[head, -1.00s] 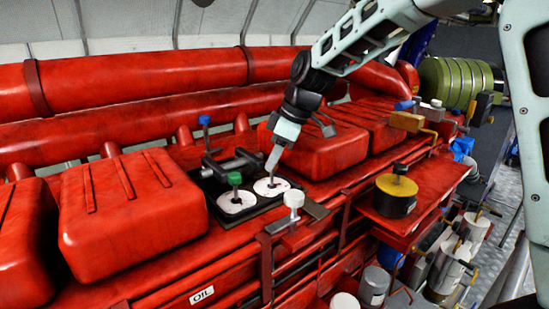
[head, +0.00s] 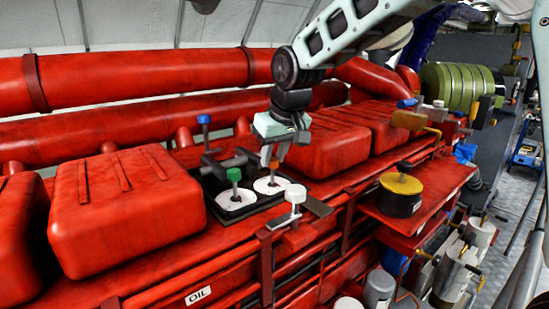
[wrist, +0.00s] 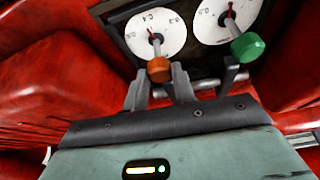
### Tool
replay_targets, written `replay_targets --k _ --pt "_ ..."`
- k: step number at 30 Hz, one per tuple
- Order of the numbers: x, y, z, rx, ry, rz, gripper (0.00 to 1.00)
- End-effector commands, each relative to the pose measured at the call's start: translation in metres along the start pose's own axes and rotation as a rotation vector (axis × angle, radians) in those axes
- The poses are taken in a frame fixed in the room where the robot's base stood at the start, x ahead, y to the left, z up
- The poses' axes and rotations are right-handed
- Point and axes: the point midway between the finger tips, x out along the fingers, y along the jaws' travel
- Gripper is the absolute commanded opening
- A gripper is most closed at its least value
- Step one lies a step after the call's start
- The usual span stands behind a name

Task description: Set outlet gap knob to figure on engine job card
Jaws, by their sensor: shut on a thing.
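The orange knob (head: 274,163) stands above the right white dial (head: 268,187) in the head view. My gripper (wrist: 159,80) is shut on this orange knob (wrist: 158,68), with one finger on each side of its stem or head. A green knob (head: 234,175) stands over the left dial (head: 238,202), apart from my gripper; in the wrist view this green knob (wrist: 247,46) is at right. I cannot make out an engine job card.
A blue-topped post (head: 204,120) and a dark bar (head: 228,162) stand behind the dials. A white-topped post (head: 295,194) stands just in front. Red engine covers (head: 125,210) flank the dials. A yellow-topped black pot (head: 400,194) sits on a red shelf at right.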

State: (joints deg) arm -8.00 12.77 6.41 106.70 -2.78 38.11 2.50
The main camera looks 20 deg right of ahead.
Motion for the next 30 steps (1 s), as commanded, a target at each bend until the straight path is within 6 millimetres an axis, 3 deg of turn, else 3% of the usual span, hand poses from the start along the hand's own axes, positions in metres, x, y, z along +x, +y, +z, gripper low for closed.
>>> replay_targets --k 12,27,28,30 --pt "-0.0006 -0.0011 -0.0007 0.152 0.002 0.062 0.04" --pt "-0.0011 -0.001 -0.0009 0.167 0.001 0.068 0.04" --pt "-0.0011 -0.001 -0.0009 0.167 0.002 0.068 0.32" --pt "-0.001 -0.001 -0.0008 0.167 0.001 0.068 0.48"
